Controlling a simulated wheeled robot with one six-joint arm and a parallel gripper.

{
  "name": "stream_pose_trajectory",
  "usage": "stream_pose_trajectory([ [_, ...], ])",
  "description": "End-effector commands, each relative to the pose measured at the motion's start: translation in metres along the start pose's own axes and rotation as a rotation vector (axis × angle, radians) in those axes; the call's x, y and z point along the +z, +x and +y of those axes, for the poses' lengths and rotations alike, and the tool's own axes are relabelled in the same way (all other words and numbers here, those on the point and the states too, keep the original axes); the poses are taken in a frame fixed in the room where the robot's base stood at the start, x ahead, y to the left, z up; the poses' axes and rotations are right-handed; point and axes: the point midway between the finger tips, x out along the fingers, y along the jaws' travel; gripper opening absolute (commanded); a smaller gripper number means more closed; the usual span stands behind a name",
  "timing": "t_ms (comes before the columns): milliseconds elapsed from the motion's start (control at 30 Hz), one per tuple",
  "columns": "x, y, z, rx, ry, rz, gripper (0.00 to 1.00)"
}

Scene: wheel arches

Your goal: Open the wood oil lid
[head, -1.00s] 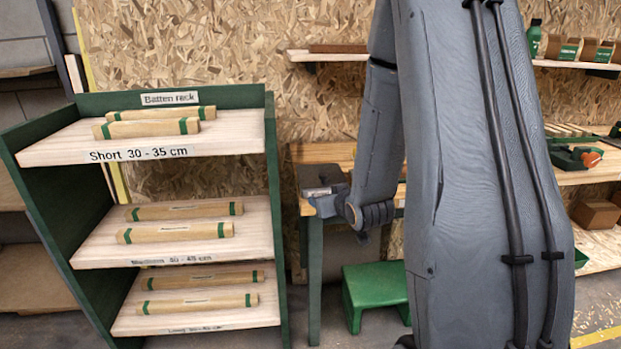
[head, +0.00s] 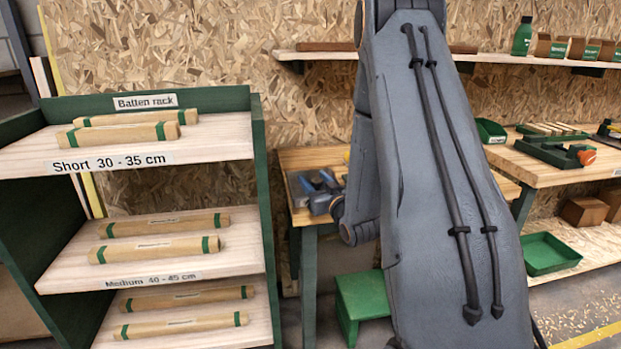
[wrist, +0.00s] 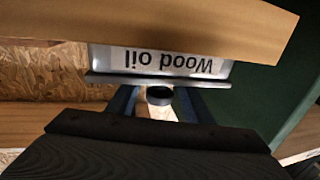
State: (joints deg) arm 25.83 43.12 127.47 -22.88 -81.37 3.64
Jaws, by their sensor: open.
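In the wrist view a white label reading "Wood oil" (wrist: 165,61), upside down, sits above a thin grey metal edge (wrist: 110,78), which looks like part of the wood oil lid. A dark round knob (wrist: 160,95) shows just below that edge. My gripper (wrist: 159,91) is open, with one blue finger on each side of the knob; I cannot tell whether they touch it. In the head view my gripper (head: 326,182) is at a grey box (head: 299,188) on the workbench, partly hidden by my arm.
The wooden workbench (head: 300,158) stands behind my arm, with a green step stool (head: 362,296) below it. A batten rack (head: 210,140) is on the left. A second bench (head: 530,172) and a green tray (head: 552,254) are on the right.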

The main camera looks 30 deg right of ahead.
Motion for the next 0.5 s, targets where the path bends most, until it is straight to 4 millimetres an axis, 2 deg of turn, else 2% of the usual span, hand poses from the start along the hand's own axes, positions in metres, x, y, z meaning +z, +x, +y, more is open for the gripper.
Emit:
stream_pose_trajectory([
  [200,0.000,0.016,0.000,0.000,0.000,-0.001,0.46],
  [467,0.000,0.018,-0.001,-0.001,0.000,-0.001,0.46],
  [500,0.000,0.018,-0.001,-0.001,0.000,-0.001,0.41],
])
